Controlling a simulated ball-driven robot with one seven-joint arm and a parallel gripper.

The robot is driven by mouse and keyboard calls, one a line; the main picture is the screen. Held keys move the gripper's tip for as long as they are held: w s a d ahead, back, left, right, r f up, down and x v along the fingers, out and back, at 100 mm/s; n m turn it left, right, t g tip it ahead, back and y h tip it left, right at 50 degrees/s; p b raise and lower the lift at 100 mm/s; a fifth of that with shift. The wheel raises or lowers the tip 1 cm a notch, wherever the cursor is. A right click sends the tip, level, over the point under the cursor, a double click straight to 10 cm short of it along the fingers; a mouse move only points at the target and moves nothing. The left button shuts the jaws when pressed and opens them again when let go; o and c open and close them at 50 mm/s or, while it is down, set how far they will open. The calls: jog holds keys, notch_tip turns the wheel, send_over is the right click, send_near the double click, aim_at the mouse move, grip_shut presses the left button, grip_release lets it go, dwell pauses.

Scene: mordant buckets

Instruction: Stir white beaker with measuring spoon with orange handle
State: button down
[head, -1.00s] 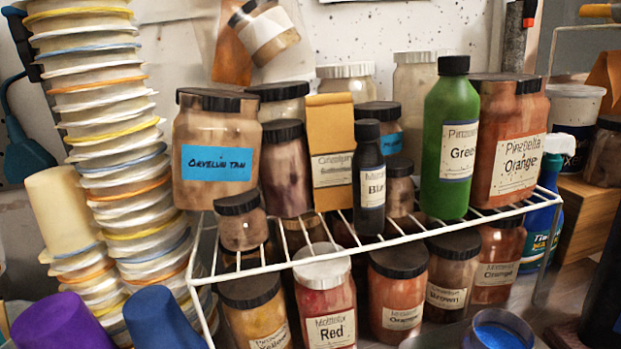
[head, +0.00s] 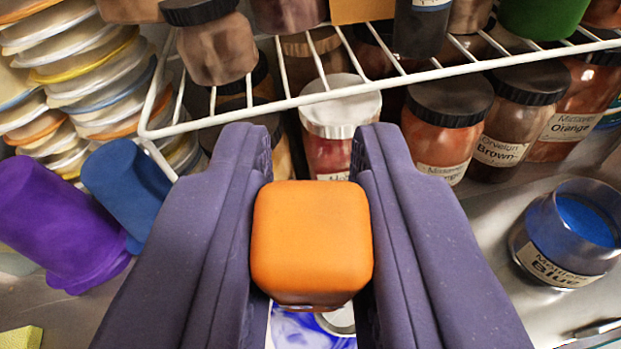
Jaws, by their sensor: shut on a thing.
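My gripper (head: 312,190) is in the lower middle of the head view, its two dark purple-grey fingers on either side of an orange block-shaped handle (head: 312,240). The fingers are shut on this handle, the orange handle of the measuring spoon. The spoon's bowl is hidden below the handle. Just under the handle, at the bottom edge, a small patch of white and blue (head: 300,330) shows. It may be part of the white beaker, but most of it is hidden and I cannot tell.
A white wire rack (head: 400,78) with jars on and under it stands ahead. A blue cup (head: 128,190) and a purple cup (head: 60,222) are at left, before stacked lids (head: 75,65). A clear jar of blue powder (head: 565,245) stands at right. A yellow thing (head: 20,338) is at bottom left.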

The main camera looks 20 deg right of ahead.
aim_at(323, 327)
jog(key=f+b, duration=0.6)
jog(key=w+f+b, duration=0.1)
jog(key=f+b, duration=0.2)
jog(key=f, duration=0.1)
jog(key=shift+w+a+f, duration=0.1)
jog(key=shift+a, duration=0.05)
